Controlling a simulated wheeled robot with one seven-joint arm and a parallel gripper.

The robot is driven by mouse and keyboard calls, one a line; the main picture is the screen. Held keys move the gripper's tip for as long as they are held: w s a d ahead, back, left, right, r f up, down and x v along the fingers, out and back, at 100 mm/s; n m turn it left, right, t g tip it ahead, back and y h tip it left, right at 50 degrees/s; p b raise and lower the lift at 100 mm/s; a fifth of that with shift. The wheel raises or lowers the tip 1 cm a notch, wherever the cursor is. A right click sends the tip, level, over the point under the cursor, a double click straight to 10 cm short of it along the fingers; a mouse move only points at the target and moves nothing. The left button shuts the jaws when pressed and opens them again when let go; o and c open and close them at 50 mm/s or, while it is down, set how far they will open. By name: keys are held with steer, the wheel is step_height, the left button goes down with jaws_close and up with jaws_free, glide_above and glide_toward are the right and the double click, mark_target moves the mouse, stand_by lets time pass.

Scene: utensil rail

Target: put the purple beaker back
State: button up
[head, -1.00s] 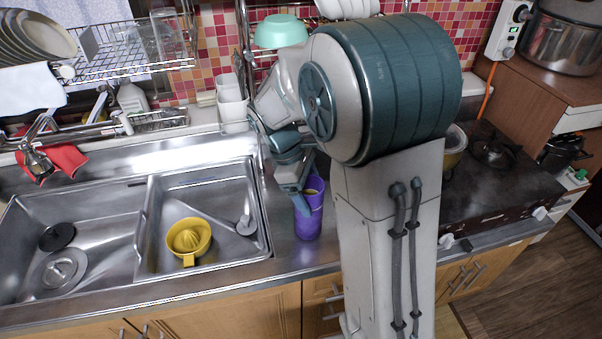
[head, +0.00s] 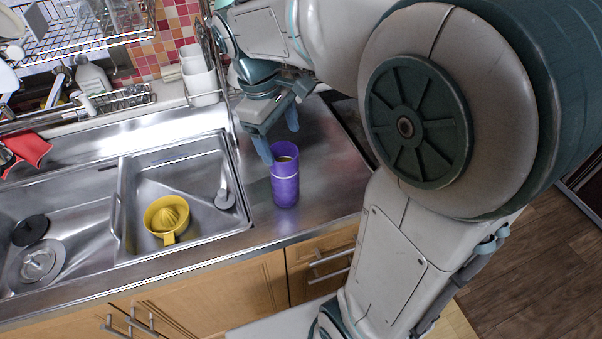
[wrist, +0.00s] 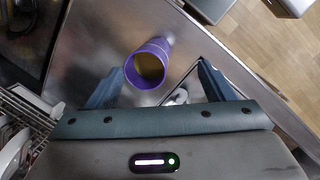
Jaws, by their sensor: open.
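The purple beaker (head: 285,180) stands upright on the steel counter just right of the sink. It has a pale band near its upper part, and its inside looks yellow-brown. My gripper (head: 279,135) is open and empty, just behind and above the beaker's rim in the head view. In the wrist view the beaker (wrist: 149,64) shows between and beyond the two blue fingers, apart from them. I cannot tell from these views exactly how high the fingertips are above the rim.
The steel sink (head: 128,205) lies left of the beaker, with a yellow juicer (head: 167,217) in its right basin. White utensil cups (head: 200,84) stand at the back by the dish rack (head: 75,40). The counter's front edge is close in front of the beaker.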

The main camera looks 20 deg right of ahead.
steer(key=s+d+f+m+t+y, duration=0.1)
steer(key=s+f+m+t+y, duration=0.1)
steer(key=s+m, duration=0.6)
step_height(320, 180, down, 2)
steer(key=s+t, duration=0.1)
steer(key=s, duration=0.1)
steer(key=shift+s+d+t, duration=0.3)
steer(key=shift+s, duration=0.1)
stand_by(0.4)
